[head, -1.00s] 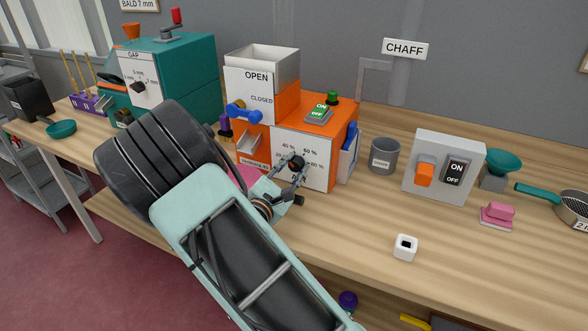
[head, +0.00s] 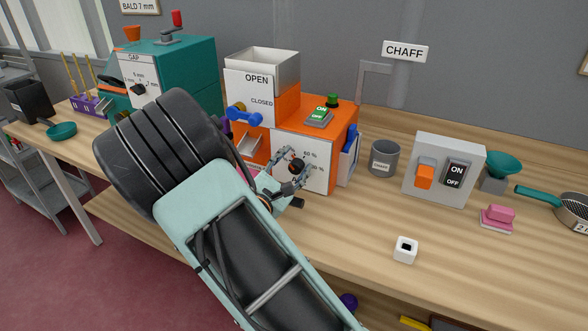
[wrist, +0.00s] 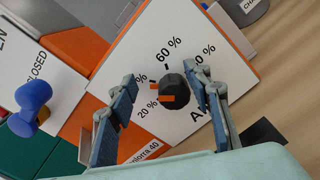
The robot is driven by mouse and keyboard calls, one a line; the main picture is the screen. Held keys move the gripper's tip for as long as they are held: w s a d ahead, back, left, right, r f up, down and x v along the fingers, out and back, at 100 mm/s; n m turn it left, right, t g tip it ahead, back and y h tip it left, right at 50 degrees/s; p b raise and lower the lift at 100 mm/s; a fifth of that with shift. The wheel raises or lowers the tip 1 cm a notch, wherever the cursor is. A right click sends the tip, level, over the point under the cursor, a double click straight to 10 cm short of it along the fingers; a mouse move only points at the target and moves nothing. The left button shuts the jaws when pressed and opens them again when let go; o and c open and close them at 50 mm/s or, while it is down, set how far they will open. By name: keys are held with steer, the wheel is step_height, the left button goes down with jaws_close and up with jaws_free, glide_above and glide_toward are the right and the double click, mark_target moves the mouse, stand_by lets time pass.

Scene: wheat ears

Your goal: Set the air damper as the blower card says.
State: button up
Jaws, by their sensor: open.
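The air damper is a round black knob (wrist: 173,92) with an orange mark, on a white dial plate (wrist: 200,60) marked in percent. The mark points left, towards the 20 % and partly hidden 40 % labels; I cannot tell its exact setting. In the head view the knob (head: 297,165) is on the front of the orange blower (head: 283,115). My gripper (wrist: 172,86) is open, with one finger on each side of the knob; contact is unclear. It also shows in the head view (head: 292,163). A white card in a blue holder (head: 348,148) hangs on the blower's right side, unreadable.
A blue lever (head: 243,114) sticks out left of the dial, near the CLOSED label. A green ON switch (head: 319,116) tops the blower. A grey cup (head: 384,158) and a grey switch box (head: 443,165) stand to the right. The table front is mostly clear.

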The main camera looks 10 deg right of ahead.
step_height(320, 180, up, 8)
steer(key=shift+f, duration=0.1)
stand_by(0.5)
